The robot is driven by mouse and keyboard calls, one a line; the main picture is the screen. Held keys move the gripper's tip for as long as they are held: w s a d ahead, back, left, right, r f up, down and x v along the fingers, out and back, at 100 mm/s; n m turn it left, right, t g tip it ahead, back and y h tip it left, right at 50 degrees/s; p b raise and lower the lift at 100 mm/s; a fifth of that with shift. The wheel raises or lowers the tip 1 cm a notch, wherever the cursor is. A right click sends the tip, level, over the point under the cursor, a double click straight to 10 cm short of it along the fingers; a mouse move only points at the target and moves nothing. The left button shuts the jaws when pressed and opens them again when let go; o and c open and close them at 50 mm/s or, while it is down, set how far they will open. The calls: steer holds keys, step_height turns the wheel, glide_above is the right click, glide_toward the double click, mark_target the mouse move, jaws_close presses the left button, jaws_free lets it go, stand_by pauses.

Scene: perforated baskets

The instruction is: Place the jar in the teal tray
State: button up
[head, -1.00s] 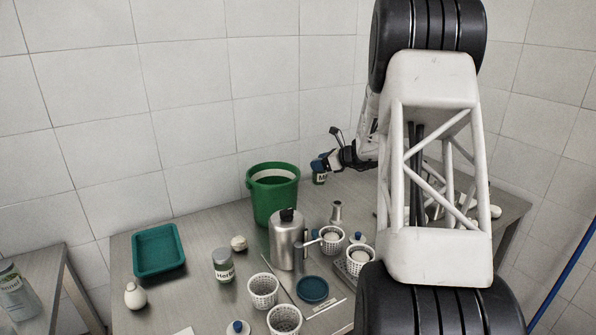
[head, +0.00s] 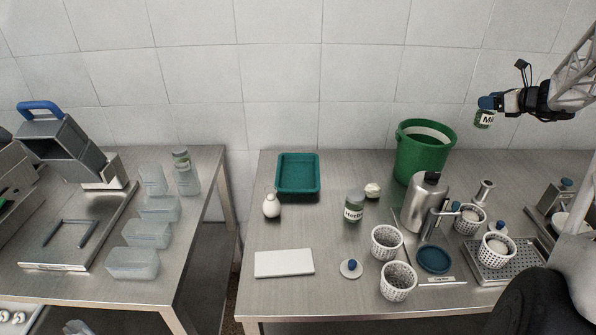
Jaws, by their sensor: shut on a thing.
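My gripper (head: 491,103) is at the upper right of the head view, shut on a small green jar (head: 485,119) with a white label and blue-grey lid. The jar hangs roughly upright, above table level and to the right of the green bucket. The teal tray (head: 297,193) lies at the back left of the right-hand table and is empty. My gripper is well to the right of the tray. A second jar (head: 354,206), labelled like "Herbs", stands on the table to the right of the tray.
The green bucket (head: 416,171) and a steel canister (head: 424,206) stand between my gripper and the tray. A white bottle (head: 271,206) is just in front of the tray. White perforated baskets (head: 386,242) and a blue dish (head: 434,259) lie nearer the front. A white board (head: 284,263) lies front left.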

steer(key=a+n+g+y, duration=0.2)
steer(key=a, duration=1.5)
steer(key=s+a+n+g+y, duration=0.15)
steer(key=s+a, duration=0.35)
steer(key=a, duration=0.8)
steer(key=s+a+n+g+y, duration=0.1)
steer(key=s+a+n+g, duration=0.25)
steer(key=a, duration=0.95)
steer(key=s+a+n+g+y, duration=0.2)
steer(key=s+a, duration=0.3)
steer(key=a, duration=0.8)
step_height(320, 180, down, 16)
steer(key=shift+d+h, duration=0.3)
steer(key=shift+h, duration=0.05)
steer(key=shift+r, duration=0.1)
steer(key=w+a+f, duration=0.1)
steer(key=w+a, duration=0.2)
steer(key=w, duration=1.2)
steer(key=shift+w+f, duration=0.2)
steer(key=shift+w, duration=0.1)
steer(key=shift+f, duration=0.1)
steer(key=shift+f, duration=1.65)
